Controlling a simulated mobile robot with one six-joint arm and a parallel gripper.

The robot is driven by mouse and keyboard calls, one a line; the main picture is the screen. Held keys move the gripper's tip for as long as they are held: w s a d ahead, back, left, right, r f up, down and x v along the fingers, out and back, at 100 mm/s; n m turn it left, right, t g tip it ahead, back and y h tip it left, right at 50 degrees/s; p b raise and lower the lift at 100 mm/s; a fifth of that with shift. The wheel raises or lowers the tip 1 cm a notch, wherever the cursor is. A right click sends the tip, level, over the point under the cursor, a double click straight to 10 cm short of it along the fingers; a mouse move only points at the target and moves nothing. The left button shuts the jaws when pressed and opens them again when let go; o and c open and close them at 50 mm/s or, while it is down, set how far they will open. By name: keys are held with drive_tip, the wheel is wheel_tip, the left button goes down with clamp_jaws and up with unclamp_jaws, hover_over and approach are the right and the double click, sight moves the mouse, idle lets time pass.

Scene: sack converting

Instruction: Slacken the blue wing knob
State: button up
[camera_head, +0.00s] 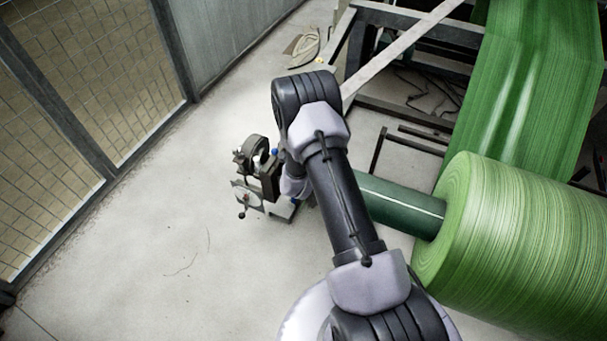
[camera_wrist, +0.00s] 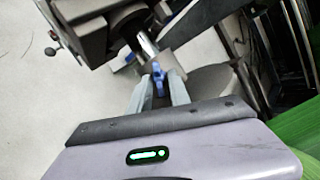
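In the wrist view, a blue wing knob (camera_wrist: 158,80) shows between the two fingers of my gripper (camera_wrist: 161,84). The fingers are apart, with a gap visible around the knob, so my gripper is open. I cannot tell whether either finger touches the knob. In the head view, my arm hides the gripper and most of this area. Two small blue spots show on the machine part there, one at its upper edge and one low beside my arm; I cannot tell which is the knob.
A dark machine bracket (camera_head: 262,180) with a hand crank (camera_head: 242,213) stands left of my arm. A dark green shaft (camera_head: 400,205) runs right into a large green roll (camera_head: 520,250). Green woven web (camera_head: 530,90) rises behind. The floor at left is clear up to the mesh fence (camera_head: 90,80).

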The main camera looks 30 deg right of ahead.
drive_tip(key=shift+o, duration=0.9)
drive_tip(key=shift+a+r, duration=0.1)
drive_tip(key=shift+r, duration=0.1)
drive_tip(key=p+v, duration=0.3)
drive_tip(key=v, duration=1.4)
drive_tip(key=shift+p, duration=0.3)
drive_tip(key=shift+s, duration=0.1)
